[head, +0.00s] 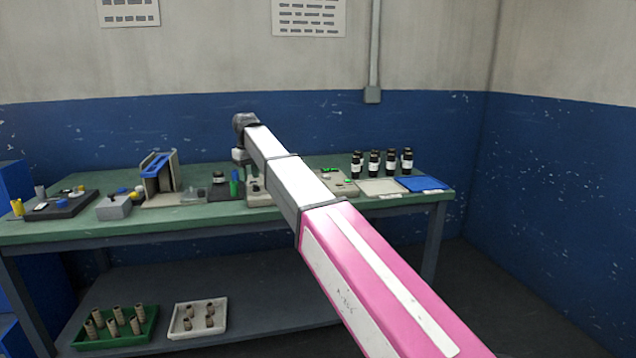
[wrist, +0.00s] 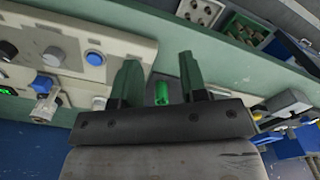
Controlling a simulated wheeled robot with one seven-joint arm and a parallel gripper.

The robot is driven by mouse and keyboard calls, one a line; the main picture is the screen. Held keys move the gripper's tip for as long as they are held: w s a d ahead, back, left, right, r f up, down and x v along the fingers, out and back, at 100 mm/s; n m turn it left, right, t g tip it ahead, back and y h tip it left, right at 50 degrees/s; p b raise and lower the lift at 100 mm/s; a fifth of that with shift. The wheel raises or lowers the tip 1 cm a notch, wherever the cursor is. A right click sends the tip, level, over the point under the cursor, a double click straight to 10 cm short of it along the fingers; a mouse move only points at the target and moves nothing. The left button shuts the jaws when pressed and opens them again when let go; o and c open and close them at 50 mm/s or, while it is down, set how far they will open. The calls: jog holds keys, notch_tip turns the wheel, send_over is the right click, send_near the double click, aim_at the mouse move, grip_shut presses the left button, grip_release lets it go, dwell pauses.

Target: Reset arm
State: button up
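My arm (head: 345,265) stretches from the lower right of the head view out over the green workbench (head: 90,233). My gripper (wrist: 159,68) shows in the wrist view with its two dark fingers apart. A small green cylinder (wrist: 161,93) shows in the gap between them and touches neither finger in that view. In the head view, a green upright item (head: 234,183) stands on the bench below my wrist (head: 245,122). The arm hides part of the bench middle.
Dark bottles (head: 374,163), a blue tray (head: 422,184) and a pale tray (head: 381,187) are at the bench's right. A blue-grey holder (head: 158,177) stands left of the wrist. The lower shelf (head: 255,320) carries green (head: 145,337) and white trays (head: 220,305).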

jog(key=s+d+f+m, duration=0.2)
jog(key=s+d+f, duration=0.2)
jog(key=d+f, duration=0.8)
jog(key=s+d+f+m, duration=0.2)
jog(key=s+d+f, duration=0.1)
jog(key=d+f, duration=0.9)
jog(key=s+d+f+m, duration=0.4)
jog(key=s+d+f, duration=1.1)
jog(key=s+d, duration=0.2)
jog(key=shift+s+d+m, duration=0.3)
jog(key=shift+d, duration=0.7)
